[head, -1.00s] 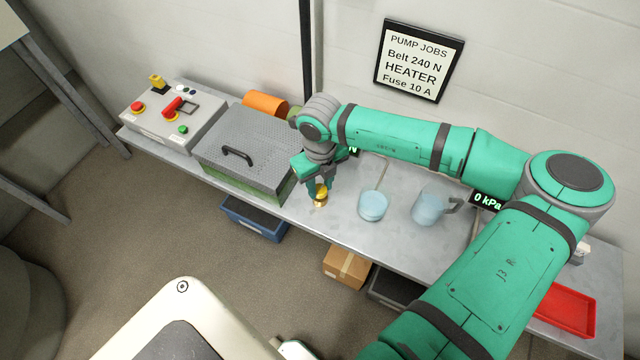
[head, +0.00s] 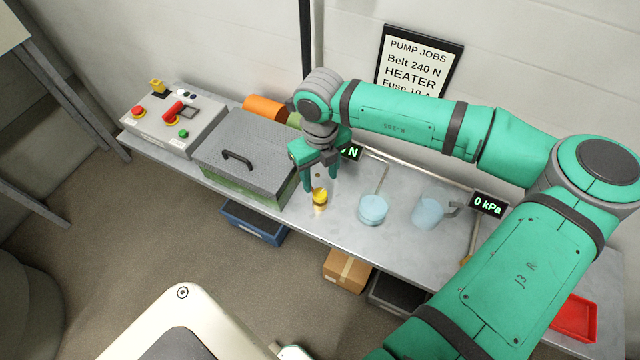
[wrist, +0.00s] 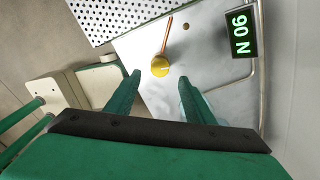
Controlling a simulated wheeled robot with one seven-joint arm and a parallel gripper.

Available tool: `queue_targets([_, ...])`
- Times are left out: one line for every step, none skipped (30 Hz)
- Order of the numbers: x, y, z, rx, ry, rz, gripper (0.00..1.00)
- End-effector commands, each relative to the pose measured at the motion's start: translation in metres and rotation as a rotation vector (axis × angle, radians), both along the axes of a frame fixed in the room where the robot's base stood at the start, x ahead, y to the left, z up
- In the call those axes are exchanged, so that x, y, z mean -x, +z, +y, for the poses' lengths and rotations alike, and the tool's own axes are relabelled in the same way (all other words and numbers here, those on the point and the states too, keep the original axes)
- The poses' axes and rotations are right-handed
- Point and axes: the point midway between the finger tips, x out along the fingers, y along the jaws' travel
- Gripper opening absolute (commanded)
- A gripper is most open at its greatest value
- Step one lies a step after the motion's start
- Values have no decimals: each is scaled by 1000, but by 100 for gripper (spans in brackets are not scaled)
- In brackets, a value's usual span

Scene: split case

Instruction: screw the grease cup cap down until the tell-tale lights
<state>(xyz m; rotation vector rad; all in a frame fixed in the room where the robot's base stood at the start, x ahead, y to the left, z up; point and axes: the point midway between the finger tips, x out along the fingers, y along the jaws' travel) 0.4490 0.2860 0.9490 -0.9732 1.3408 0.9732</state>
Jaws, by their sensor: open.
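The grease cup with its yellow cap (head: 320,194) stands upright on the bench near its front edge. In the wrist view the round yellow cap (wrist: 160,67) shows from above, with a copper-coloured pipe (wrist: 167,36) running from it. My gripper (head: 320,186) is open and empty, raised above and slightly behind the cap. In the wrist view its fingertips (wrist: 160,77) lie on either side of the cap, apart from it. A small dark brown round spot (wrist: 185,27) on the bench beyond may be the tell-tale; it looks unlit.
A perforated grey cover with a handle (head: 238,154) stands left of the cup. A light blue disc (head: 373,209) and a clear jug (head: 427,211) stand to the right. Bench around the cup is clear.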

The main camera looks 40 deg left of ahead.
Motion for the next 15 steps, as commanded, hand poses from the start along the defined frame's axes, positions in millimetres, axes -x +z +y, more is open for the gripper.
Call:
queue_targets([-1,10,0,0,0,-3,48])
queue_targets([-1,15,0,0,0,-3,48])
queue_targets([0,20,0,1,0,-2,48])
queue_targets([-1,24,0,1,0,-2,48])
queue_targets([-1,28,0,0,0,-3,48])
queue_targets([0,32,0,-1,0,-1,48])
queue_targets([0,35,0,0,0,0,48])
queue_targets([0,37,0,0,0,0,48])
queue_targets([0,39,0,0,0,-1,48])
queue_targets([0,40,0,0,0,-1,48])
queue_targets([0,41,0,0,0,-1,48])
queue_targets([0,42,0,0,0,-1,48])
queue_targets([0,43,0,0,0,0,48])
queue_targets([0,43,0,0,0,0,48])
queue_targets([0,43,0,0,0,0,48])
